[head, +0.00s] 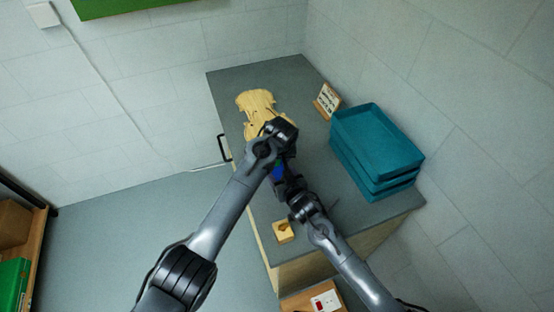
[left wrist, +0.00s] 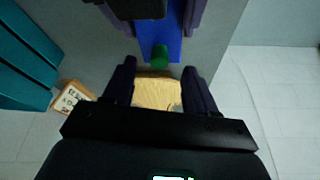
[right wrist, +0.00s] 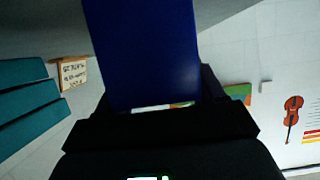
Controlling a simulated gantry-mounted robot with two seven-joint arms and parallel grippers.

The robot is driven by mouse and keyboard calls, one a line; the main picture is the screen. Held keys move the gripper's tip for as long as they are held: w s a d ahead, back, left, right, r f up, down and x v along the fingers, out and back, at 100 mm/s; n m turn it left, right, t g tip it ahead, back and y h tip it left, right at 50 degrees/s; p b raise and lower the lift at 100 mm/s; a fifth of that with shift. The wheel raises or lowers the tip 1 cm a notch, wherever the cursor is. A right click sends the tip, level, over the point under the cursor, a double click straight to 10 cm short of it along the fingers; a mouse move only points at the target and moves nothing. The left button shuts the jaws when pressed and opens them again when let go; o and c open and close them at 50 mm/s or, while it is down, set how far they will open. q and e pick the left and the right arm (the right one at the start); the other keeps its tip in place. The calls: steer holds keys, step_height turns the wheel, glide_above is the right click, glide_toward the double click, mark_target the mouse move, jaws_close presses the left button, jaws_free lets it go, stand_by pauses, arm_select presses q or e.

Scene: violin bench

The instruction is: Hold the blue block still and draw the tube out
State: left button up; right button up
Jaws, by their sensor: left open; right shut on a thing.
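The blue block (head: 278,172) is held over the bench, and it also shows in the left wrist view (left wrist: 162,36) and large in the right wrist view (right wrist: 143,55). My right gripper (head: 286,180) is shut on it. A green tube (left wrist: 160,56) sticks out of the block's end facing my left gripper. My left gripper (left wrist: 159,66) is open, with its fingers on either side of the tube's outer end, and nothing is gripped. In the head view my left wrist partly hides the block and tube. How deep the tube sits is hidden.
A wooden violin body (head: 257,103) lies on the grey bench (head: 230,84) beyond my arms. Stacked teal trays (head: 375,140) stand at the right, with a small sign (head: 327,101) behind. A small wooden piece (head: 283,232) lies near the front edge.

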mark_target(277, 166)
arm_select(q)
steer(key=shift+x, duration=1.95)
jaws_close()
